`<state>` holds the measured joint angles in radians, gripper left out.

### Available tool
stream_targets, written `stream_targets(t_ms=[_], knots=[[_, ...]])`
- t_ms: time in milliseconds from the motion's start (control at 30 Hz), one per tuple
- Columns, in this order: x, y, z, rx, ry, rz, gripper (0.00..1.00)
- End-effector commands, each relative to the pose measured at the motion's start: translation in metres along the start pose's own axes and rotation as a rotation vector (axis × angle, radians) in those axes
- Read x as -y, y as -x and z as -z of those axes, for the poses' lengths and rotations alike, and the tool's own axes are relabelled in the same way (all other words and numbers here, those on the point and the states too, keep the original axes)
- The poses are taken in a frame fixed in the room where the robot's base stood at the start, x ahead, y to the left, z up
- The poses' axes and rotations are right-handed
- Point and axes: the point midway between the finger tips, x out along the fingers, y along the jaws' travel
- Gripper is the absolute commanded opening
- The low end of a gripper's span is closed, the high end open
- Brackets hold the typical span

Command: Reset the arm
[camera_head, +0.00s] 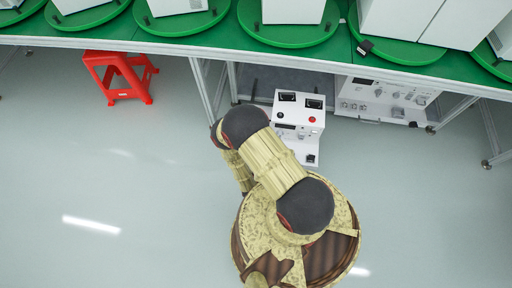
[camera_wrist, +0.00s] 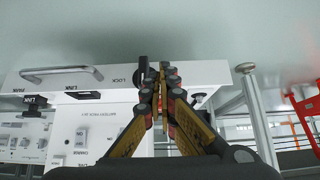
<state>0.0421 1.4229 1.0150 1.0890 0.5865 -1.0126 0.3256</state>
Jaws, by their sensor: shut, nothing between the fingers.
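My gripper (camera_wrist: 162,72) shows in the wrist view with its yellow and black fingers together and nothing between them. The fingertips appear in front of a white instrument panel (camera_wrist: 110,78), which looks upside down here; I cannot tell whether they touch it. In the head view my arm (camera_head: 268,160), pale yellow with dark joints, is bent above my round base, and its far end reaches toward the bench. The gripper itself is hidden there behind the arm.
A white control box (camera_head: 298,140) stands close to my arm at the bench's front. Another white instrument (camera_head: 385,100) sits under the bench. A red stool (camera_head: 120,77) is at left. Green turntables (camera_head: 290,30) carry white boxes on the bench. The floor (camera_head: 120,190) at left is clear.

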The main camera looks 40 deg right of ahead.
Motion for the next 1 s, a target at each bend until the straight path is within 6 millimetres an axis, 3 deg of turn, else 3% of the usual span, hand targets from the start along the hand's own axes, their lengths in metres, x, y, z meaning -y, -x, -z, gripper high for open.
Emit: stream_targets(t_ms=[333, 467, 633, 767, 1000], knots=[[0.003, 0.001, -0.001, -0.001, -0.001, 0.003, 0.0], [0.028, 0.0, 0.021, 0.008, -0.008, 0.022, 0.0], [0.101, 0.008, 0.086, 0.051, -0.011, 0.082, 0.0], [0.159, 0.029, 0.144, 0.091, -0.002, 0.137, 0.0], [0.246, 0.096, 0.251, 0.153, 0.038, 0.238, 0.0]])
